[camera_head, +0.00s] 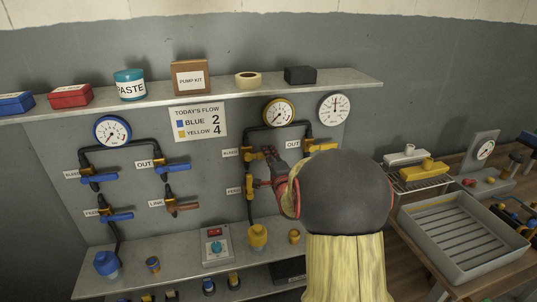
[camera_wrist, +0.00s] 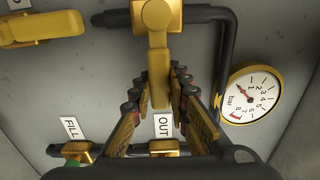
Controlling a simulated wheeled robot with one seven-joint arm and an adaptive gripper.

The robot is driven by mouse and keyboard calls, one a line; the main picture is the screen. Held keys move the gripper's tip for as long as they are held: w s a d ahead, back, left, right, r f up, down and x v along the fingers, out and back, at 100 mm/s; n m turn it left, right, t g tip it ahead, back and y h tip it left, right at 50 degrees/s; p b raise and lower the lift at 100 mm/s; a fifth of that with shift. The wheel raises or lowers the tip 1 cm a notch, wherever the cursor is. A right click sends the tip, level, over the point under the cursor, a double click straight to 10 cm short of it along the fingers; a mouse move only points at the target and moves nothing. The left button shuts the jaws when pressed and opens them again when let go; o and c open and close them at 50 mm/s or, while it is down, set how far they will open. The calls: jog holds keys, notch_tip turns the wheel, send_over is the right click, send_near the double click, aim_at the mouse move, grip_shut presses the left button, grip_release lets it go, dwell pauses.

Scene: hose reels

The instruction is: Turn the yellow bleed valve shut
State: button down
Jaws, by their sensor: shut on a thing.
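The yellow bleed valve (camera_head: 249,154) is on the panel's yellow pipe loop, beside the BLEED label (camera_head: 231,153). My gripper (camera_head: 269,154) reaches it from the right, with its red-tipped fingers at the valve. In the wrist view, the valve's yellow lever (camera_wrist: 158,75) runs down from its body between the two fingers of my gripper (camera_wrist: 160,85). The fingers are shut on the lever. In the head view, my wrist and the fingers hide part of the lever, so its exact angle is unclear there.
The yellow OUT valve (camera_head: 322,147) is to the right, close to my arm. The yellow FEED valve (camera_head: 249,189) is below. A yellow-rimmed gauge (camera_head: 279,113) hangs above, and it also shows in the wrist view (camera_wrist: 253,95). Dark pipes (camera_wrist: 222,50) run close to my fingers.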

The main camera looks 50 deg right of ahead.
jog(key=shift+f, duration=0.1)
jog(key=c, duration=1.8)
grip_release()
jog(key=shift+o, duration=0.6)
jog(key=v, duration=1.2)
